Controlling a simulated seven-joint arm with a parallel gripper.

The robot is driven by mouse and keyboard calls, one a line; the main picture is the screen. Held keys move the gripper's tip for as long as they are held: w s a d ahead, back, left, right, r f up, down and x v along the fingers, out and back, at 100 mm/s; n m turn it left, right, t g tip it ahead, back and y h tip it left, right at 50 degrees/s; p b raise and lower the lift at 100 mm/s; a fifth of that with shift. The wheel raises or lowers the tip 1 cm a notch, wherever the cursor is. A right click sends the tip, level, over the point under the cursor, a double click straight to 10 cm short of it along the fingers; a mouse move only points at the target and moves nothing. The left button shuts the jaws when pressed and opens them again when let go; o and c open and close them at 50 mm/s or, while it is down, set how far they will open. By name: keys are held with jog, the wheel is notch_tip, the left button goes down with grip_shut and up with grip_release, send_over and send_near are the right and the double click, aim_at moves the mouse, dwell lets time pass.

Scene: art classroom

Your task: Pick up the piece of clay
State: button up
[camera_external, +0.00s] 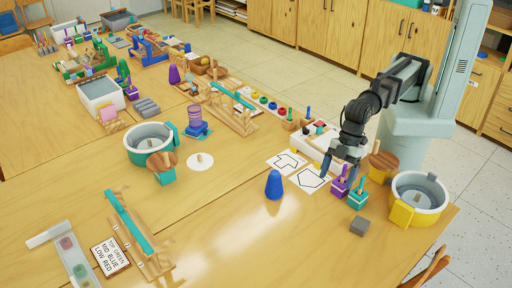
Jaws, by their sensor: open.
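A small dark grey block (359,227) lies on the wooden table near its right front edge; it looks like the piece of clay, but I cannot tell for sure. My gripper (338,176) points down over the table, behind and a little left of the grey block, and apart from it. It is open, and I see nothing between its fingers. A purple holder (340,187) and a teal holder (357,199) stand close to it, between it and the grey block.
A yellow tub (403,213) stands right of the grey block. Several grey slabs (147,107) lie far left.

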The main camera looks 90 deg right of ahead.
send_near(361, 222)
jog(key=shift+n+h, duration=0.3)
jog(key=shift+h, duration=0.1)
jog(key=x, duration=0.4)
jog(key=shift+w+a+f, duration=0.15)
jog(key=shift+a+f, duration=0.3)
jog(key=shift+f, duration=0.15)
jog(key=shift+x, duration=1.9)
jog(key=shift+a, duration=0.15)
jog(key=c, duration=1.2)
jog(key=shift+o, duration=0.2)
jog(key=shift+r, duration=0.1)
